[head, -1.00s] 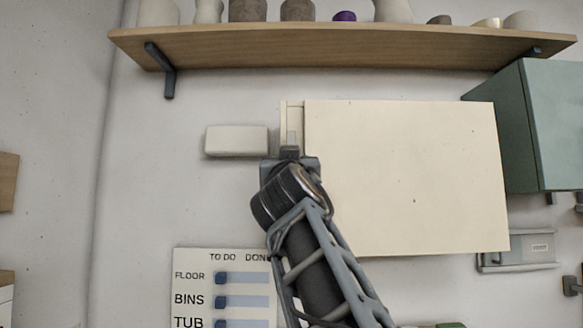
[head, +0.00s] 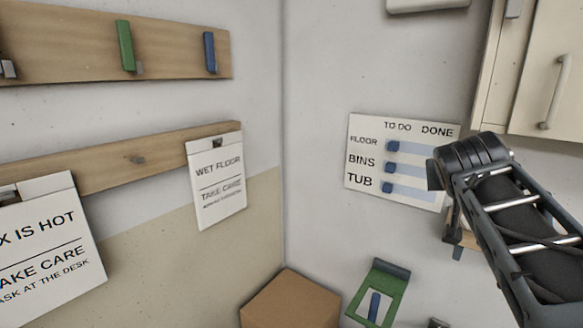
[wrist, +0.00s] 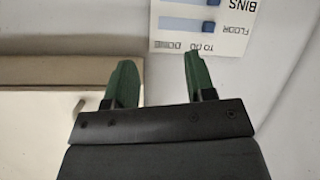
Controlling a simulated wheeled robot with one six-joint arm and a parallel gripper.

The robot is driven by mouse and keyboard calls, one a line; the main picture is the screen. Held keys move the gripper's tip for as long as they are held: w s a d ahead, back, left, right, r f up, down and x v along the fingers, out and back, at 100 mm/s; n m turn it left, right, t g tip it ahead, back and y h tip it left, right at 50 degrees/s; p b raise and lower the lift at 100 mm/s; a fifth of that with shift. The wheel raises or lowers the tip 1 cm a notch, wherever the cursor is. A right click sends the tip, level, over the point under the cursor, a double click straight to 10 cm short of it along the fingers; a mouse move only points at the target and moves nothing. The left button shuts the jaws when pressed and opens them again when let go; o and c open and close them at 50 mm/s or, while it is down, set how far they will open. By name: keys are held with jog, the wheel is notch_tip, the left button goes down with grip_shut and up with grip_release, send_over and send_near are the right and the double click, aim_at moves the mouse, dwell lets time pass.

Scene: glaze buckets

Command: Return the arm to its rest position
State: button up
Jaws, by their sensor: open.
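My gripper (wrist: 158,78) shows in the wrist view with its two green fingers apart and nothing between them. In the head view my arm comes up from the lower right, and its dark wrist ends just right of the chore board (head: 368,188); the fingers are hidden there. The board also shows upside down in the wrist view (wrist: 178,12), beyond the fingertips. A cream cabinet (head: 495,85) with a bar handle (head: 555,92) is at the upper right of the head view, above my wrist. It also shows at the left of the wrist view (wrist: 40,110).
A green-framed holder (head: 378,292) and a brown box (head: 292,302) are low in the middle. A wet-floor sign (head: 215,180) and a rail with green (head: 125,46) and blue (head: 209,52) pegs hang on the left wall.

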jog(key=s+a+f+n+g+y, duration=0.1)
jog(key=s+a+f, duration=0.3)
jog(key=f, duration=0.6)
jog(key=s+a+f+n+g+y, duration=0.1)
jog(key=s+a+f+g+y, duration=0.2)
jog(key=f, duration=0.7)
jog(key=s+a+f+n+g+y, duration=0.1)
jog(key=s+a+f+g+y, duration=0.1)
jog(key=s+a+f, duration=0.4)
notch_tip(320, 180, down, 4)
jog(key=shift+s+a+r+g+y, duration=0.1)
jog(key=shift+s+a+g+y, duration=0.15)
jog(key=shift+a+g+y, duration=0.25)
jog(key=shift+a+r, duration=0.15)
jog(key=shift+r, duration=0.1)
